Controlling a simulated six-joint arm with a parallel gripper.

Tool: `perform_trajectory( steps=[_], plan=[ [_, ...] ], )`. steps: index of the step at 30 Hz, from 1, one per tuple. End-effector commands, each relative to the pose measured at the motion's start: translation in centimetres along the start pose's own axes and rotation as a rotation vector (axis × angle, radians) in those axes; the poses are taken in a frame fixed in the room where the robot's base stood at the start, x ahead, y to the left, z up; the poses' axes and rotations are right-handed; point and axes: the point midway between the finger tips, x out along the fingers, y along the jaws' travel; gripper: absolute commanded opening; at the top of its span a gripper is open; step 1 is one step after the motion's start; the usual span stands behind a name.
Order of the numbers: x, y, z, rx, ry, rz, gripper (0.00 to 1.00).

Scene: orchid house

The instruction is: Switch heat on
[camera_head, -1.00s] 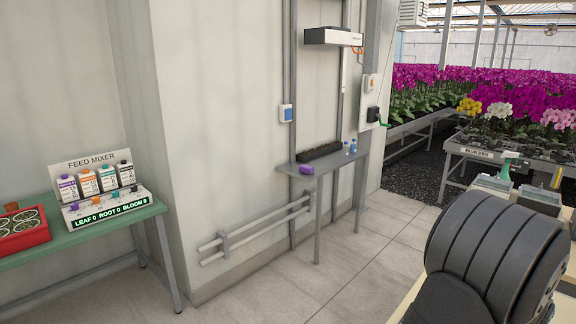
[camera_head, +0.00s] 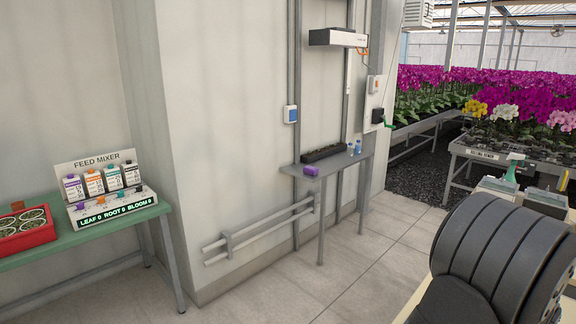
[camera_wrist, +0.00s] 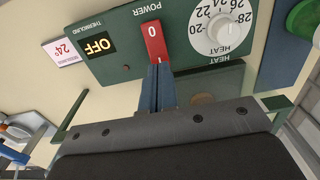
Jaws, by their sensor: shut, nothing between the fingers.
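In the wrist view a dark green heater panel (camera_wrist: 119,68) carries a red rocker switch (camera_wrist: 154,38) under the word POWER, marked 0 and I. A display (camera_wrist: 96,45) beside it reads OFF. A white HEAT dial (camera_wrist: 222,33) with a temperature scale is on the other side; its exact setting is hard to read. My gripper (camera_wrist: 160,69) is shut and empty. Its blue fingertips are at the I end of the red switch, touching or very close; I cannot tell which. The gripper is not visible in the head view.
A card (camera_wrist: 66,51) reading 24° is beside the panel, and a green round knob (camera_wrist: 303,20) is at the upper right. In the head view a feed mixer (camera_head: 113,209) and red tray (camera_head: 27,238) stand on a green bench at left. The floor (camera_head: 350,270) is clear.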

Motion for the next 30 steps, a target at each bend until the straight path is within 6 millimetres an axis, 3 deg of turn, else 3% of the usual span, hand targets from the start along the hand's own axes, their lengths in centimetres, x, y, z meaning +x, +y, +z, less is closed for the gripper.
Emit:
perform_trajectory(
  steps=[30],
  plan=[
    [0.86,0.0,0.0,0.0,-0.001,0.0,0.0]
  ],
)
